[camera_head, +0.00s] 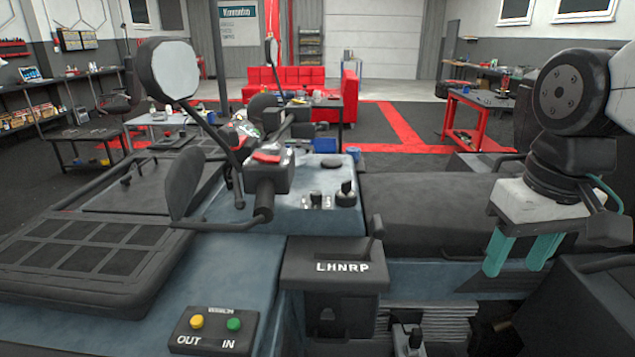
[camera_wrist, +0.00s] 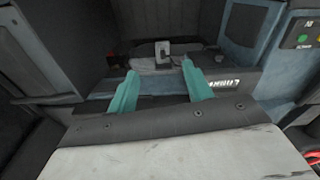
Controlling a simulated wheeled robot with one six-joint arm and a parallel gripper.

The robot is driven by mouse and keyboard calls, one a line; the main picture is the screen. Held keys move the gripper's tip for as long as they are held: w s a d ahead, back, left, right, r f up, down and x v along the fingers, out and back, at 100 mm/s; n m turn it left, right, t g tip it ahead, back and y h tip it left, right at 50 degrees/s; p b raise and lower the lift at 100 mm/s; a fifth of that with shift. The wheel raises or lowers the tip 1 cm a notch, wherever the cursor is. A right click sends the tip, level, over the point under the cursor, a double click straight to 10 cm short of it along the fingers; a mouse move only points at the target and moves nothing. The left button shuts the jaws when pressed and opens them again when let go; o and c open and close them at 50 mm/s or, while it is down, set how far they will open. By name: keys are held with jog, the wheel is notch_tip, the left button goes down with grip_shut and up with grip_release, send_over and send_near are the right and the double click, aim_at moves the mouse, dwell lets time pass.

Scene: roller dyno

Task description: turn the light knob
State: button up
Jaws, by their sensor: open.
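A black knob on a pale round base (camera_head: 346,194) stands on the blue-grey dash of the vehicle in the head view. Small switches (camera_head: 316,200) sit just left of it. No label shows, so I cannot tell for certain which one is the light knob. My gripper (camera_head: 518,264) has two teal fingers, spread apart and empty. It points down over the right side of the vehicle, well to the right of the knob and apart from it. In the wrist view the open fingers (camera_wrist: 160,70) have a small grey lever (camera_wrist: 163,51) on a dark plate beyond them.
A gear selector box marked LHNRP (camera_head: 335,267) stands between the dash and my gripper. Handlebars and a mirror (camera_head: 174,69) rise on the left. A winch switch panel (camera_head: 216,330) is at the front. The dark seat (camera_head: 430,210) extends below and left of my arm.

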jog(key=w+a+r+n, duration=0.1)
jog(key=w+a+r, duration=0.15)
jog(key=w, duration=0.45)
jog(key=w+a+r+n, duration=0.15)
jog(key=w+a, duration=0.25)
jog(key=w, duration=0.4)
jog(key=n+g, duration=0.1)
jog(key=n, duration=0.4)
send_over(316, 193)
notch_tip(316, 193, down, 7)
jog(key=shift+f, duration=0.1)
jog(key=shift+w+f, duration=0.1)
jog(key=shift+f, duration=0.15)
notch_tip(316, 193, down, 7)
jog(key=shift+f, duration=0.1)
jog(key=c, duration=1)
